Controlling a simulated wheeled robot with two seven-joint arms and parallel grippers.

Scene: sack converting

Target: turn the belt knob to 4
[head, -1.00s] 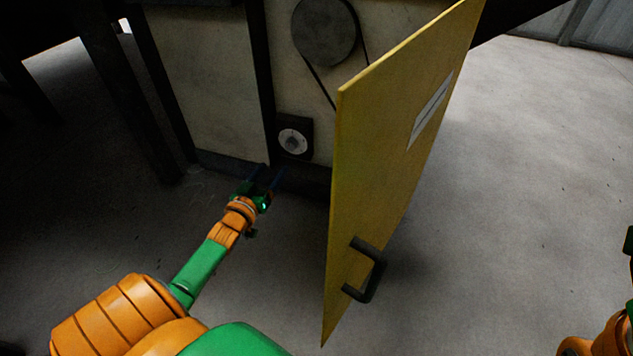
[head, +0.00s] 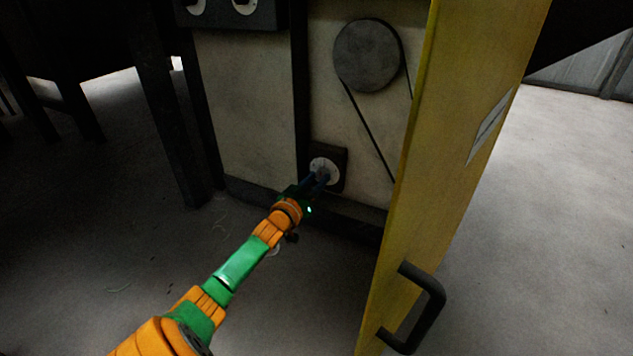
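The belt knob (head: 321,162) is a small grey-white knob on a round pale dial, set in a dark square plate (head: 340,158) low on the machine's front. My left gripper (head: 319,178) reaches up to the dial from below left, its two dark fingers in front of the knob. The fingers hide part of the dial, so its numbers and pointer cannot be read. I cannot tell whether the fingers touch the knob or are closed on it. My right gripper is out of view.
A yellow door (head: 440,150) with a black handle (head: 428,306) stands open to the right of the dial. A grey pulley (head: 367,55) with a thin belt is above. A dark control box (head: 229,14) is at the top. Bare floor lies below.

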